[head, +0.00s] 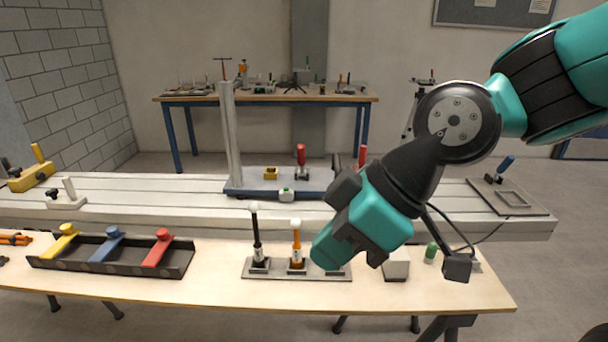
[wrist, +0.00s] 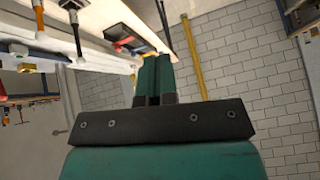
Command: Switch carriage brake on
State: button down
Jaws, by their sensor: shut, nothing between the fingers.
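In the head view a carriage (head: 275,189) with a blue-edged plate sits on the long pale bed. Another red handle (head: 362,156) shows partly behind my arm. On the front table, a grey plate (head: 297,276) bears an upright black lever (head: 256,237) and an upright orange lever (head: 296,244), both with white knobs. No label shows which is the brake. My gripper (wrist: 153,62) is shut and empty in the wrist view; its fingertips are not clear in the head view.
A black tray (head: 52,265) with yellow, blue and red handles stands at the table's left. A white block (head: 396,265) and green-topped part (head: 431,252) are at right. A tall post (head: 230,137) rises from the carriage. Table between tray and lever plate is clear.

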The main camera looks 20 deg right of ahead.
aim_at(301, 161)
jog(key=w+d+f+n+t+y+b, duration=0.1)
jog(key=w+f+n+t+y+b, duration=0.3)
jog(key=w+f+n+t+b, duration=0.65)
jog(key=w+d+f+t+h+b, duration=0.1)
jog(key=w+d+t+h+b, duration=0.1)
jog(key=w+d+b, duration=0.3)
jog(key=w+d+f+t+h+b, duration=0.2)
jog(key=w+d+t+h+b, duration=0.1)
jog(key=w+d+t+b, duration=0.1)
jog(key=w+d+b, duration=0.1)
jog(key=d+b, duration=0.1)
jog(key=b, duration=0.1)
jog(key=shift+d+f+t+b, duration=0.3)
jog(key=shift+d+t+b, duration=0.05)
jog(key=shift+b, duration=0.05)
jog(key=shift+w, duration=0.1)
jog(key=d+p+x, duration=0.2)
jog(key=p+x, duration=1.9)
jog(key=x, duration=0.1)
jog(key=shift+w+d+r+p, duration=0.2)
jog(key=shift+w+d+p, duration=0.15)
jog(key=shift+w, duration=0.4)
